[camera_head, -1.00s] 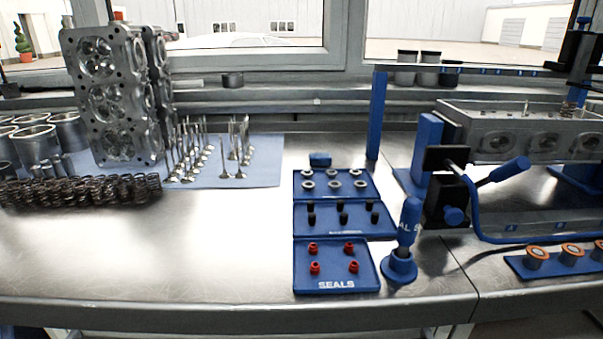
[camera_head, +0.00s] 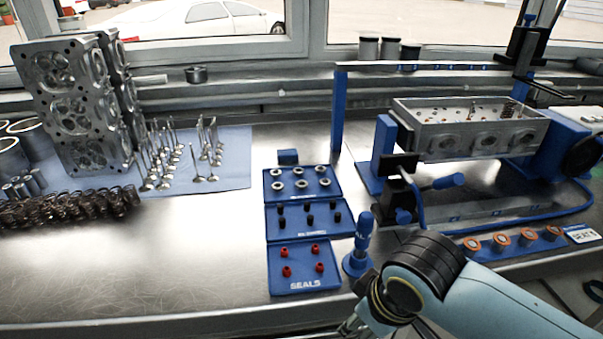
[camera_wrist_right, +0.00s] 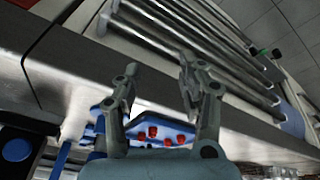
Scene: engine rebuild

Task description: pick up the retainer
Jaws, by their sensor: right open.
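Several silver rings (camera_head: 298,185), which look like the retainers, sit in two rows on the back blue tray (camera_head: 287,198) in the head view. The tray lies on the metal bench, behind the trays of black parts and red seals. My right gripper (camera_wrist_right: 158,72) is open and empty in the right wrist view, its two fingers apart. In the head view my right arm comes in at the bottom right and its gripper is mostly cut off by the bottom edge, in front of the trays. My left gripper is not in view.
A blue upright tool (camera_head: 359,250) stands just right of the red seals (camera_head: 287,271). A cylinder head (camera_head: 470,130) sits in a blue fixture at right. The bench front-left is clear.

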